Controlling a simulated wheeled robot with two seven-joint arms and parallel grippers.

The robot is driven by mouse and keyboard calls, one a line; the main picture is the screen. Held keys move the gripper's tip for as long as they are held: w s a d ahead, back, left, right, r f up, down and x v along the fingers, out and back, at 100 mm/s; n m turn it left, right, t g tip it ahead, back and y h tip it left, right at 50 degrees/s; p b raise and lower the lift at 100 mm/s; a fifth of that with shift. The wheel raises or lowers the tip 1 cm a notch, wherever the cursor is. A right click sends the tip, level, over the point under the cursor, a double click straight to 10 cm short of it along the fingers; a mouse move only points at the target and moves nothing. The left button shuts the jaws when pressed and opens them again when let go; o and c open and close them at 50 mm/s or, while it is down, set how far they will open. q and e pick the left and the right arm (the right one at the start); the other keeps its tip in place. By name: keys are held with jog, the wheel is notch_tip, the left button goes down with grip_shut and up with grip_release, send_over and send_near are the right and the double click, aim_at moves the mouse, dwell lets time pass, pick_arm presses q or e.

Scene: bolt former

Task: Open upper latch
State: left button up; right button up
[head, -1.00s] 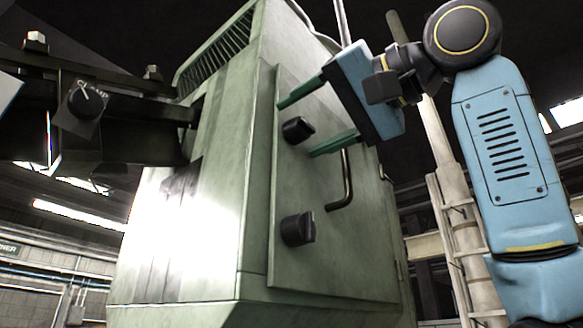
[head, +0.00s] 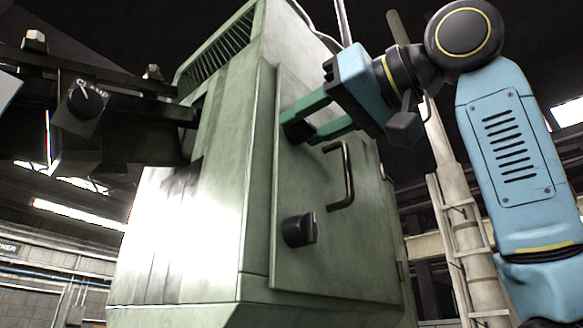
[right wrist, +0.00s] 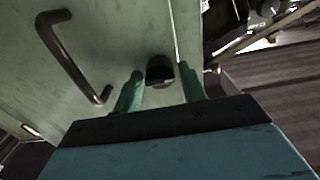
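The upper latch (head: 297,132) is a black knob on the green cabinet door (head: 345,240), mostly hidden by my right gripper in the head view. My right gripper (head: 305,122) is at the latch, with its two green fingers pointing at the door. In the right wrist view the black knob (right wrist: 160,70) sits between the fingertips (right wrist: 160,88), with a finger on each side. The fingers look apart from the knob; contact cannot be made out. The lower latch (head: 298,230) is a similar black knob below. My left gripper is out of view.
A bent dark door handle (head: 346,175) stands out from the door, right of the latches and close to my right gripper; it also shows in the right wrist view (right wrist: 75,55). A dark machine arm (head: 110,130) juts in at the left. A pale ladder (head: 455,240) is behind my right arm.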

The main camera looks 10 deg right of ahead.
grip_shut()
jog(key=m+b, duration=0.1)
jog(key=m, duration=0.2)
jog(key=shift+f+m+b, duration=0.1)
jog(key=shift+m+b, duration=0.25)
jog(key=shift+m, duration=1.15)
jog(key=shift+m+b, duration=0.8)
jog(key=shift+m, duration=0.4)
jog(key=m, duration=0.2)
jog(key=shift+m, duration=0.3)
jog(key=o, duration=0.5)
grip_release()
